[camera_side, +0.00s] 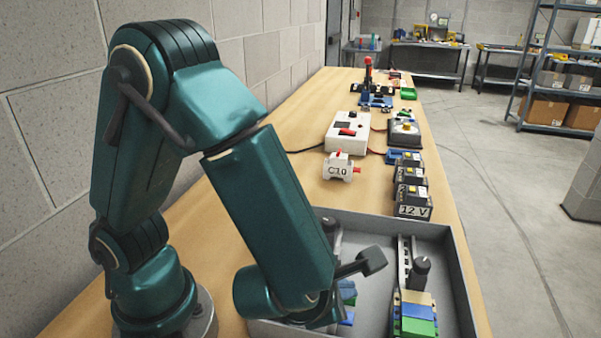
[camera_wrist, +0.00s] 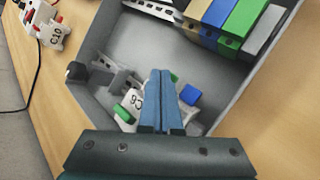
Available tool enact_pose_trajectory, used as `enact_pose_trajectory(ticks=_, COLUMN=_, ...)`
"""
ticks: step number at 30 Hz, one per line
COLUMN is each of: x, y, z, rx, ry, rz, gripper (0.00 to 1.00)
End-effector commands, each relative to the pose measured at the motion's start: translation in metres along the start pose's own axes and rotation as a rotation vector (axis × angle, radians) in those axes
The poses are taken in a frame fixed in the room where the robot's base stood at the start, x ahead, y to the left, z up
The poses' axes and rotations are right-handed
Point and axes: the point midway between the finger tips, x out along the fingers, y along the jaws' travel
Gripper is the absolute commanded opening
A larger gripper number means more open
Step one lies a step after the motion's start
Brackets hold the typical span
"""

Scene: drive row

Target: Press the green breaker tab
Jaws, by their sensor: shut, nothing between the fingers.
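A white breaker marked C6 (camera_wrist: 137,103) lies in the grey tray in the wrist view. A green tab (camera_wrist: 122,113) shows at its left end. Another green piece (camera_wrist: 174,77) shows just right of my fingertips, partly hidden. A blue tab (camera_wrist: 190,95) sits to the right of my fingers. My gripper (camera_wrist: 161,73) is shut and empty, its fingers over the C6 breaker's right part and hiding some of it. I cannot tell whether they touch anything. In the side view my arm hides most of this; green and blue bits show beside it.
The grey tray (camera_side: 459,270) has raised walls. It holds a rail and a row of blue, green and yellow terminal blocks (camera_wrist: 228,22). A white C10 breaker (camera_side: 339,168) stands on the wooden bench beyond it, near several 12 V units (camera_side: 412,203).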

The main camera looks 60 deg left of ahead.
Motion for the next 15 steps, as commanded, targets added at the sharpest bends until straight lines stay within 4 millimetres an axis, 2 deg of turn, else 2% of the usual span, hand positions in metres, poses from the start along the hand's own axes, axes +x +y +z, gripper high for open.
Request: enact_pose_trajectory(ticks=15, x=0.0046, y=-0.0033, z=-0.0070, rx=0.001, ry=0.012, rz=-0.001, gripper=0.00)
